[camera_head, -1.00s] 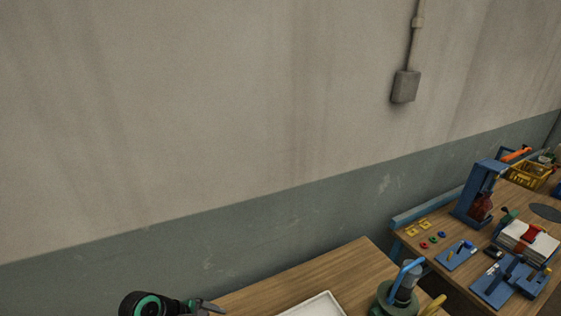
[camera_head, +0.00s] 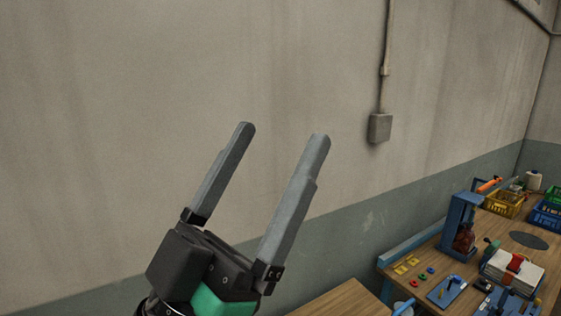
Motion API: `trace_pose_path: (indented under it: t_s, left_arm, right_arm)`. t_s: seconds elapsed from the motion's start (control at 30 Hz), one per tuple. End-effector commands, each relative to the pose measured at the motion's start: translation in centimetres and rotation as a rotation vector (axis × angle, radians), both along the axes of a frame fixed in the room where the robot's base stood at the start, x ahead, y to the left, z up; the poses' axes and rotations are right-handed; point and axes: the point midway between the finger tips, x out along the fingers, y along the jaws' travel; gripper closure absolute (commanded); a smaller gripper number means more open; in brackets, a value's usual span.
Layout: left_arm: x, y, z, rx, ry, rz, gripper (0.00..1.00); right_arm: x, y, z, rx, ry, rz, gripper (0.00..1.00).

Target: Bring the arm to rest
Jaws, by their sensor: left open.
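My left gripper (camera_head: 281,132) is large in the lower middle of the head view, with its two grey fingers pointing up and spread wide apart. It is open, and nothing shows between the fingers except the wall behind. It is raised above the near wooden table (camera_head: 346,302), of which only a corner shows at the bottom edge. My right gripper is not in view. No sewn sack can be made out.
A second wooden bench (camera_head: 425,262) on the right holds a blue press-like stand (camera_head: 459,222), a white stack with a red piece (camera_head: 513,269), a yellow crate (camera_head: 503,203) and a blue crate (camera_head: 547,216). A grey box (camera_head: 380,127) is on the wall.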

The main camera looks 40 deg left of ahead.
Motion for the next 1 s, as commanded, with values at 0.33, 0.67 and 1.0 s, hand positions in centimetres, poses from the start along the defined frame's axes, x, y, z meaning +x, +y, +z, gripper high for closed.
trace_pose_path:
  t_s: [0.33, 0.67, 1.0]
  left_arm:
    - [0.3, -1.4, -0.1, -0.008, 0.035, -0.082, 0.08]
    - [0.3, -1.3, 10.2, -0.007, 0.035, -0.078, 0.08]
    - [0.3, -1.3, 16.8, -0.008, 0.035, -0.077, 0.07]
  right_arm:
    - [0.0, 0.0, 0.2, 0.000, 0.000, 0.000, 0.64]
    - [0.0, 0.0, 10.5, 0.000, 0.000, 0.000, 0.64]
    - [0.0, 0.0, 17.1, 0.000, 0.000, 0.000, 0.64]
